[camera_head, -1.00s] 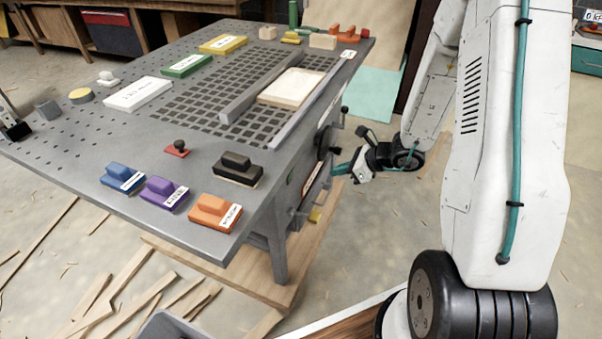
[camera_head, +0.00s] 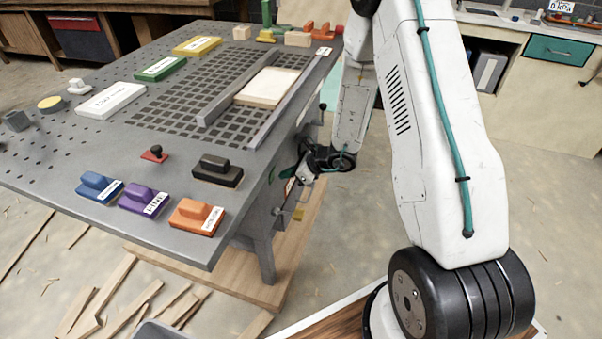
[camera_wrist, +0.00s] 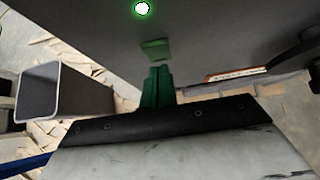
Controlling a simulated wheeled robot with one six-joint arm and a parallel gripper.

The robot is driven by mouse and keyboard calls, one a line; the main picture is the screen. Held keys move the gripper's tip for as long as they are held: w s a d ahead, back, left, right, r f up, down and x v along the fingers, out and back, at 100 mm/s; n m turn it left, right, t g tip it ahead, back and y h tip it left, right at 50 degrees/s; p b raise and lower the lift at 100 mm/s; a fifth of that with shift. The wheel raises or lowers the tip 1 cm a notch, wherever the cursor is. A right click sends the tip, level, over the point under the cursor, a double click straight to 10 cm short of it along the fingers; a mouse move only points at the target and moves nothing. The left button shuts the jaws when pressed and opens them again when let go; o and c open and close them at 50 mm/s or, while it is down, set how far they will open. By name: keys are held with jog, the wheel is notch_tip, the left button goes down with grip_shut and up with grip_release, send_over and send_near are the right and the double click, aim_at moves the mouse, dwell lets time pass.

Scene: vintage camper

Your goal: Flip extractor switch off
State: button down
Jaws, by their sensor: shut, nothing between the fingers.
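In the wrist view, my gripper (camera_wrist: 157,72) has its narrow green fingers together, with nothing between them. They point at the grey side panel (camera_wrist: 220,40) of the table. Just beyond the tips is a small green rectangular piece (camera_wrist: 155,48) on that panel. I cannot tell whether it is the extractor switch, or whether the tips touch it. A round lamp (camera_wrist: 142,8) glows green above it. In the head view, my gripper (camera_head: 288,173) is close against the table's right side, where the side hides much of the detail.
The grey perforated table (camera_head: 110,170) bears several coloured blocks, including an orange one (camera_head: 197,216) near its front corner. A square grey tube (camera_wrist: 65,95) is left of my gripper in the wrist view. A red-edged plate (camera_wrist: 235,73) is to the right.

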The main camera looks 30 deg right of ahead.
jog(key=shift+w+a+r, duration=0.1)
jog(key=shift+w+a, duration=0.5)
jog(key=shift+w, duration=0.05)
jog(key=shift+w+a+r, duration=0.15)
jog(key=shift+w+a, duration=0.1)
jog(key=shift+w, duration=0.05)
jog(key=shift+s+d, duration=0.1)
jog(key=shift+r, duration=0.1)
jog(key=shift+a+r, duration=0.2)
jog(key=shift+r, duration=0.55)
jog(key=shift+d, duration=0.2)
